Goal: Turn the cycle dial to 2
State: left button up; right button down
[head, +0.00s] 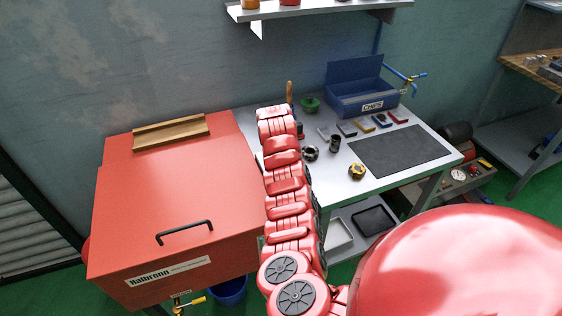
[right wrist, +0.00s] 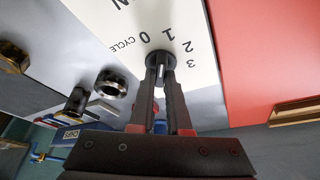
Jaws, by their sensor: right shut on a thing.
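The cycle dial (right wrist: 160,58) is a dark round knob on a white panel (right wrist: 105,22) in the right wrist view. The marks 0, 1, 2 and 3 and the word CYCLE stand around it. My right gripper (right wrist: 160,82) is shut on the dial's grip, one finger on each side. A short pale line shows on the grip between the fingers. I cannot tell for sure which number it marks. In the head view my right arm (head: 288,190) reaches along the side of the red cabinet (head: 180,190), and the dial is hidden. My left gripper is in neither view.
A grey bench (head: 375,185) right of the arm holds a blue chips box (head: 362,102), a dark mat (head: 400,150), several small coloured blocks and round metal parts. The cabinet has a black handle (head: 184,232) and a wooden piece (head: 170,132) on top. A shelf (head: 320,8) hangs above.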

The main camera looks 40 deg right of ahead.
jog(key=m+b, duration=0.2)
jog(key=m+g+h+b, duration=0.1)
jog(key=m+b, duration=0.2)
jog(key=shift+w+f+g, duration=0.1)
jog(key=shift+w+g, duration=0.05)
jog(key=shift+g, duration=0.15)
jog(key=m+g+b, duration=0.1)
jog(key=m+b, duration=0.1)
jog(key=m, duration=0.1)
jog(key=shift+m+b, duration=0.3)
jog(key=shift+b, duration=0.1)
jog(key=shift+r+m+g+b, duration=0.2)
jog(key=shift+m+g+b, duration=0.1)
jog(key=shift+m, duration=0.1)
jog(key=c, duration=0.9)
grip_release()
jog(key=shift+f, duration=0.1)
jog(key=shift+a+r, duration=0.15)
jog(key=shift+r, duration=0.1)
jog(key=p+v, duration=0.2)
jog(key=v, duration=0.6)
jog(key=p+v, duration=0.2)
jog(key=v, duration=0.7)
jog(key=shift+a+f+p, duration=0.15)
jog(key=shift+a+p, duration=0.05)
jog(key=shift+p, duration=0.2)
